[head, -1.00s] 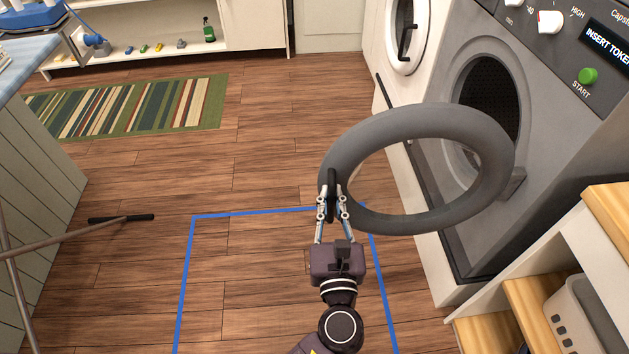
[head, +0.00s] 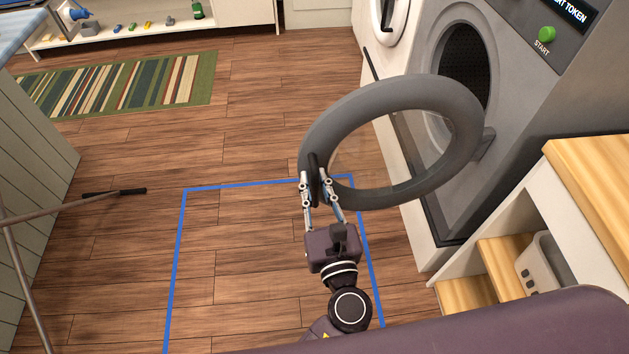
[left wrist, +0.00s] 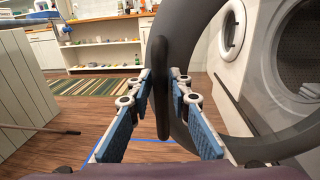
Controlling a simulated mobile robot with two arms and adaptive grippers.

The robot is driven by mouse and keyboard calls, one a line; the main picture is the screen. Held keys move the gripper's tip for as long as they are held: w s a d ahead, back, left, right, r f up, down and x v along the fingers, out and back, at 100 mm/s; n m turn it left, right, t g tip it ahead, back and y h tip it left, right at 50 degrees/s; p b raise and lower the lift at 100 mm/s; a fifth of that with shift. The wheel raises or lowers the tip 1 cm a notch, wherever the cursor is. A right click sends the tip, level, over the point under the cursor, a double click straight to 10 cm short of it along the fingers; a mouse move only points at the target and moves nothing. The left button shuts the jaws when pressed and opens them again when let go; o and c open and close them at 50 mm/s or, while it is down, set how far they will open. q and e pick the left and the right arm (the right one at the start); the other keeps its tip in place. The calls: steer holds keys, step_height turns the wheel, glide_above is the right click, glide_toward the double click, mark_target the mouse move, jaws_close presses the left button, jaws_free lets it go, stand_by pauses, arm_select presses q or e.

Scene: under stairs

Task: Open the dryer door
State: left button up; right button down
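The dryer (head: 520,98) is the grey machine at upper right, with its round dark drum opening (head: 466,72) exposed. Its door (head: 452,98), a thick grey ring with a clear centre, stands swung wide out from the front, still joined at its right side. My left gripper (head: 316,180) has its fingers on both sides of the black door handle (head: 313,165), at the ring's left edge. The left wrist view shows the handle (left wrist: 162,100) between the fingertips, which look closed on it. My right gripper is not in view.
A white washer (head: 388,20) stands left of the dryer. Wooden-topped shelving (head: 590,165) with a white basket (head: 545,268) is at right. A stick (head: 115,192) juts in from the left. The floor inside the blue tape (head: 183,240) is mostly clear.

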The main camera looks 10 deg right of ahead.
arm_select(q)
steer(key=shift+o, duration=0.9)
steer(key=shift+s, duration=0.2)
steer(key=s, duration=1.1)
steer(key=shift+s+d, duration=0.3)
steer(key=shift+d, duration=0.15)
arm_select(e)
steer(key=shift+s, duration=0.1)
